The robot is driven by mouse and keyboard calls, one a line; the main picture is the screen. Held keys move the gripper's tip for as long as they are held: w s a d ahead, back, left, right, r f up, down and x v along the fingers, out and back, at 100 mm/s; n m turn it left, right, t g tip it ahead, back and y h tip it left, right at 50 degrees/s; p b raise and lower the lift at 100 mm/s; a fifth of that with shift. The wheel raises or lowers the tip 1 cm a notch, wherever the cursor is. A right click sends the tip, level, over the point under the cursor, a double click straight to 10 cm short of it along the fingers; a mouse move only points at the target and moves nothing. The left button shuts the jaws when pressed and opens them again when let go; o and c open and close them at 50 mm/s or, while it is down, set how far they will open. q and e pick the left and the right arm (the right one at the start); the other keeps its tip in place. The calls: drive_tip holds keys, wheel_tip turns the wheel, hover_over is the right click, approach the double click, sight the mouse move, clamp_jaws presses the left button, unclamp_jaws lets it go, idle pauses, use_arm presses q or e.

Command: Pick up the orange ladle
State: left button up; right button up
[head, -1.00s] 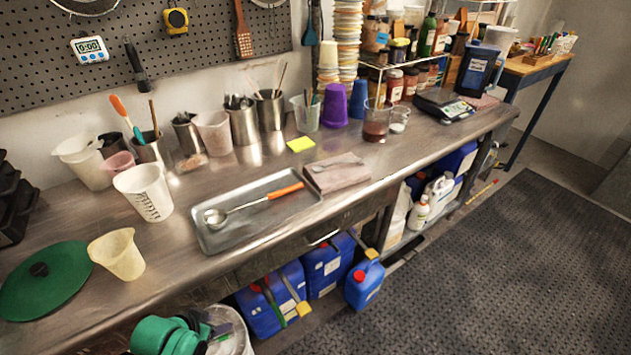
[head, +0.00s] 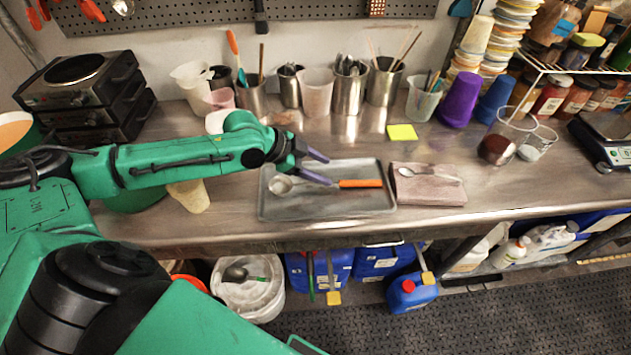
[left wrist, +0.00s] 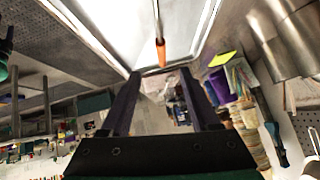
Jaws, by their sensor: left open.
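The orange ladle (head: 360,183) lies in a shallow metal tray (head: 384,208) on the steel bench. Its metal bowl (head: 281,185) is at the left and its orange handle points right. My left gripper (head: 322,168) is open and empty above the tray, by the middle of the ladle. Its fingers point right and partly cover the ladle's shaft. In the left wrist view, the orange handle (left wrist: 160,46) shows at the top, just beyond and between the spread fingers (left wrist: 160,76). My right gripper is not in view.
A folded cloth with a spoon (head: 428,190) lies right of the tray. Metal canisters (head: 350,95) and plastic cups stand behind it. A pale jug (head: 190,195) stands left, partly behind my arm. The bench right of the yellow notes (head: 402,133) has some free room.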

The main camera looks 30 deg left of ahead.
sight(349, 182)
use_arm(q)
drive_tip(key=x, duration=0.3)
drive_tip(key=shift+w+d+f+p, duration=0.15)
drive_tip(key=shift+w+f+p, duration=0.1)
drive_tip(key=shift+p, duration=0.1)
drive_tip(key=p+x, duration=0.2)
drive_tip(key=x, duration=0.4)
drive_tip(key=shift+w+d+f, duration=0.15)
drive_tip(key=shift+d, duration=0.05)
drive_tip(key=shift+w+d+f, duration=0.1)
drive_tip(key=shift+f, duration=0.25)
clamp_jaws()
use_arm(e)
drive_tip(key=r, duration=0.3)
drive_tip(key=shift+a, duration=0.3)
